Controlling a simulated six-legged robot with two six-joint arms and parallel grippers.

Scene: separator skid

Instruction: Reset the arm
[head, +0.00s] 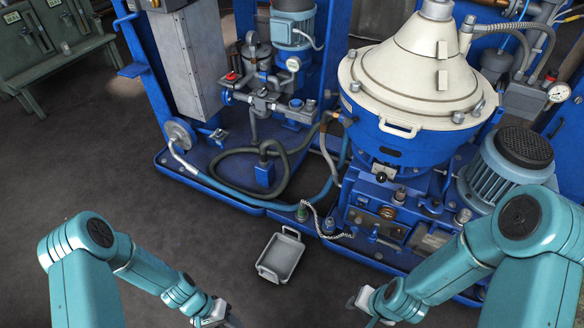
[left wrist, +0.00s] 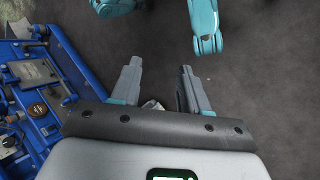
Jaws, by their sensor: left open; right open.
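My left arm comes in from the lower left in the head view, and its gripper (head: 218,318) is at the bottom edge, partly cut off. In the left wrist view the two fingers of my left gripper (left wrist: 158,88) stand apart with dark floor between them. My right gripper (head: 362,306) is low in the head view, right of centre, partly hidden by its own arm. Its fingertips are hard to make out. Nothing shows in either gripper.
A grey tray (head: 281,258) lies on the dark floor in front of the blue separator skid (head: 240,198). A cream-topped separator (head: 418,75) and a motor (head: 508,165) stand on the skid. A green cabinet (head: 45,40) is at the far left. The left floor is clear.

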